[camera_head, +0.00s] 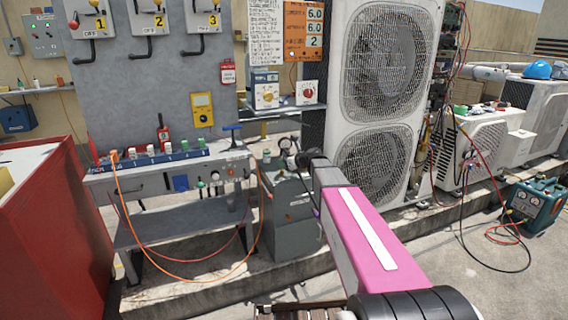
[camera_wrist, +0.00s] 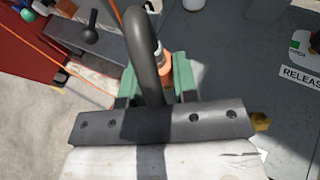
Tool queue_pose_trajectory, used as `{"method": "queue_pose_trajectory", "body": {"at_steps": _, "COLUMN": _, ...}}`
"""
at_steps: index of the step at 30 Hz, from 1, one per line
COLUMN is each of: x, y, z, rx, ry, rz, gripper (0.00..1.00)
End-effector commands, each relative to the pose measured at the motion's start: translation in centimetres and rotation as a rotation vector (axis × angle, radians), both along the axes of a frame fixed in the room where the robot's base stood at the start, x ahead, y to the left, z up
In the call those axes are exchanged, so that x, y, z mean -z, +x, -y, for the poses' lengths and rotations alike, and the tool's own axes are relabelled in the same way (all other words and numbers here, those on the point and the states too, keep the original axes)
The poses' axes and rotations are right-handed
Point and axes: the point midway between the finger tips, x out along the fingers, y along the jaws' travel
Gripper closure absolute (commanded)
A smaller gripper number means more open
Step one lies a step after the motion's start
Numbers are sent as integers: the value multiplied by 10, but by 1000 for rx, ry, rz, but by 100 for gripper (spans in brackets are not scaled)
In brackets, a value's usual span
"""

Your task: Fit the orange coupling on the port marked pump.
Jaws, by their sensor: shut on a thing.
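My gripper (camera_wrist: 158,88) shows in the wrist view with green jaws. It is shut on the orange coupling (camera_wrist: 160,64), which is partly hidden behind a dark, curved grey bar. An orange hose (camera_wrist: 42,42) crosses the upper left of that view. In the head view, my arm reaches forward over a grey cabinet (camera_head: 290,225), and the jaws and coupling are too small or covered to make out. I cannot read a port marked pump in either view. Whether the coupling touches anything besides the jaws cannot be told.
An orange hose (camera_head: 190,285) loops from a bench with a row of valves (camera_head: 160,157) down towards the floor. A tall condenser (camera_head: 385,65) stands right of the cabinet. A red box (camera_head: 50,235) is at left. A grey panel with a RELEASE label (camera_wrist: 299,77) lies right in the wrist view.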

Motion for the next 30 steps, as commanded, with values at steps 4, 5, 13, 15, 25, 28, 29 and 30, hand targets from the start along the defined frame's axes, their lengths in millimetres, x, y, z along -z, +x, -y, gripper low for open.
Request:
{"method": "queue_pose_trajectory", "body": {"at_steps": 4, "x": 2, "y": 0, "z": 0, "rx": 0, "ry": 1, "rz": -1, "gripper": 100}}
{"method": "queue_pose_trajectory", "body": {"at_steps": 5, "x": 2, "y": 0, "z": 0, "rx": 0, "ry": 1, "rz": -1, "gripper": 100}}
{"method": "queue_pose_trajectory", "body": {"at_steps": 13, "x": 6, "y": 0, "z": 0, "rx": 0, "ry": 1, "rz": -1, "gripper": 100}}
{"method": "queue_pose_trajectory", "body": {"at_steps": 15, "x": 7, "y": 0, "z": 0, "rx": 0, "ry": 1, "rz": -1, "gripper": 100}}
{"method": "queue_pose_trajectory", "body": {"at_steps": 25, "x": 8, "y": 0, "z": 0, "rx": 0, "ry": 1, "rz": 0, "gripper": 100}}
{"method": "queue_pose_trajectory", "body": {"at_steps": 28, "x": 8, "y": 0, "z": 0, "rx": 0, "ry": 0, "rz": 0, "gripper": 100}}
{"method": "queue_pose_trajectory", "body": {"at_steps": 29, "x": 8, "y": 0, "z": 0, "rx": 0, "ry": 0, "rz": 0, "gripper": 100}}
{"method": "queue_pose_trajectory", "body": {"at_steps": 30, "x": 8, "y": 0, "z": 0, "rx": 0, "ry": 0, "rz": 0, "gripper": 100}}
